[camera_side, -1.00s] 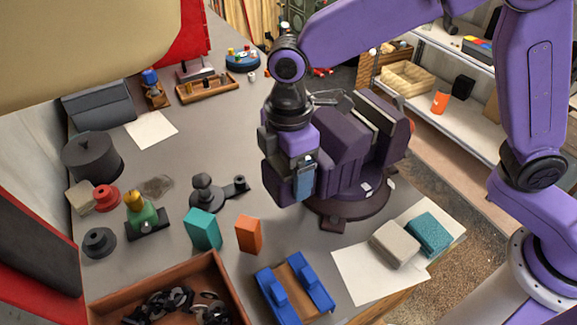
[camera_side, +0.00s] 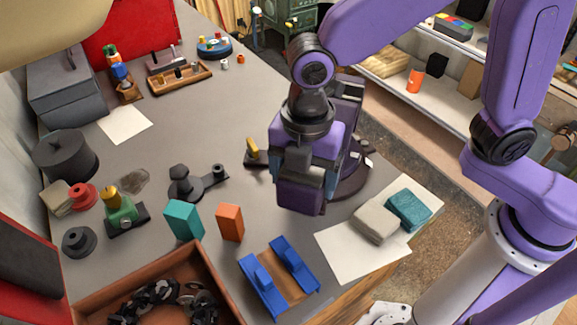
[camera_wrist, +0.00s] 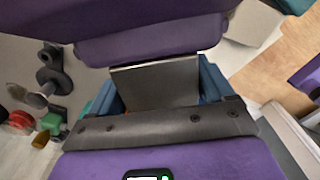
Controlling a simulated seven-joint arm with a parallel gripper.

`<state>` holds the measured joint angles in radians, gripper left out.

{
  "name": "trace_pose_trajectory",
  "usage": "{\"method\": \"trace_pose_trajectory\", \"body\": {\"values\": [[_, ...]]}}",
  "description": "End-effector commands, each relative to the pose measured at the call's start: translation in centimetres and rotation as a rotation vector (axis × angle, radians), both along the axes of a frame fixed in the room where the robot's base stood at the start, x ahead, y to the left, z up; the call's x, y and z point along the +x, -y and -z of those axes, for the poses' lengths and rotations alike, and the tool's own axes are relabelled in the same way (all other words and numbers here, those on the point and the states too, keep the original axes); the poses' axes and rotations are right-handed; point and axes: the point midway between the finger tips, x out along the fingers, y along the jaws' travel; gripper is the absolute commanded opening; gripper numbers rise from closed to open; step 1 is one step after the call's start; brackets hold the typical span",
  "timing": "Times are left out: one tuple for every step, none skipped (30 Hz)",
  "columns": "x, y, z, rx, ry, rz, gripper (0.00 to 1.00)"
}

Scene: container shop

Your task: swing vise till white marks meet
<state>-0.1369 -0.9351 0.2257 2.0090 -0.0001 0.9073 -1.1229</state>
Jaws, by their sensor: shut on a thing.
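The dark purple vise (camera_side: 343,108) stands on a round swivel base (camera_side: 350,187) at the bench's right side. In the side view my gripper (camera_side: 306,160) is in front of it and hides much of its body. In the wrist view my gripper (camera_wrist: 160,90) has its blue fingers on either side of a grey plate (camera_wrist: 155,82) of the vise and is shut on it. Small white marks (camera_side: 367,162) show at the base's right edge, close together; whether they line up cannot be told.
A yellow-tipped piece (camera_side: 253,148) is left of the vise. Orange (camera_side: 230,223) and teal (camera_side: 184,221) blocks, a blue vee holder (camera_side: 278,278) and a parts tray (camera_side: 225,290) stand in front. Grey and teal pads (camera_side: 375,224) lie on white paper at right.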

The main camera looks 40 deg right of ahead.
Motion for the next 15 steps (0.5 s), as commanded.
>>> {"method": "trace_pose_trajectory", "body": {"values": [[-0.4, 0.2, -0.1, 0.001, 0.0, -0.031, 0.27], [-0.5, 0.3, -0.1, 0.001, 0.0, -0.046, 0.27], [-0.7, 0.5, -0.1, 0.001, 0.0, -0.067, 0.27], [-0.8, 0.6, -0.2, 0.001, 0.0, -0.08, 0.27], [-0.9, 0.7, -0.2, 0.001, 0.0, -0.092, 0.27], [-1.1, 0.8, -0.1, 0.001, 0.0, -0.108, 0.27], [-1.2, 0.9, -0.1, 0.0, 0.0, -0.117, 0.27], [-1.3, 1.0, -0.1, 0.0, 0.0, -0.126, 0.27], [-1.4, 1.1, -0.1, 0.0, 0.0, -0.136, 0.27], [-1.4, 1.1, -0.1, 0.001, 0.0, -0.143, 0.27], [-1.4, 1.2, -0.2, 0.001, 0.0, -0.148, 0.27], [-1.5, 1.2, -0.2, 0.001, 0.0, -0.153, 0.27], [-1.5, 1.2, -0.2, 0.001, 0.0, -0.157, 0.27], [-1.6, 1.3, -0.2, 0.001, 0.0, -0.159, 0.27], [-1.6, 1.3, -0.2, 0.001, 0.0, -0.162, 0.27]]}}
